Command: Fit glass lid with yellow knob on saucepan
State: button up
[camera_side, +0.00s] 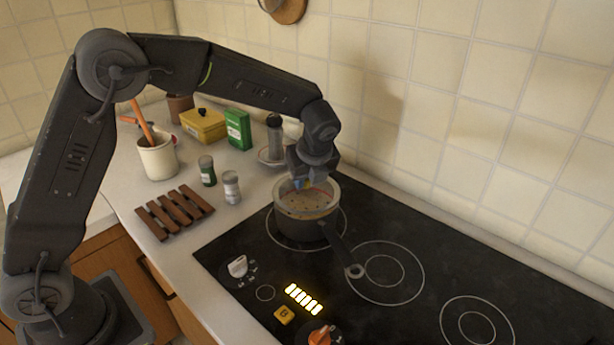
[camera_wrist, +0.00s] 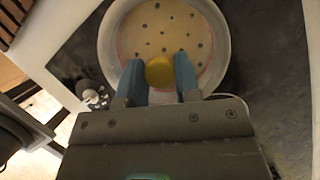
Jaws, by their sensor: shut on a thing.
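The glass lid (camera_side: 322,200) is at the top of the dark saucepan (camera_side: 300,228), which stands on the rear left ring of the black cooktop. From the side view I cannot tell whether the lid's rim is fully seated or slightly above the pan. My gripper (camera_side: 309,184) is over the lid, pointing down. In the wrist view, the blue fingers of my gripper (camera_wrist: 160,76) are shut on the yellow knob (camera_wrist: 159,70). The pan's contents, pale with dark dots, show through the glass. The pan's handle (camera_side: 343,250) points toward the front right.
The cooktop (camera_side: 400,310) is clear to the right. A brown slatted trivet (camera_side: 174,212), two small shakers (camera_side: 231,187), a utensil crock (camera_side: 158,158), a yellow box (camera_side: 203,125) and a green box (camera_side: 238,129) stand on the counter to the left. The tiled wall is close behind.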

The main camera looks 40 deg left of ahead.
jog(key=shift+f, duration=0.3)
jog(key=shift+f, duration=0.35)
jog(key=o, duration=1.1)
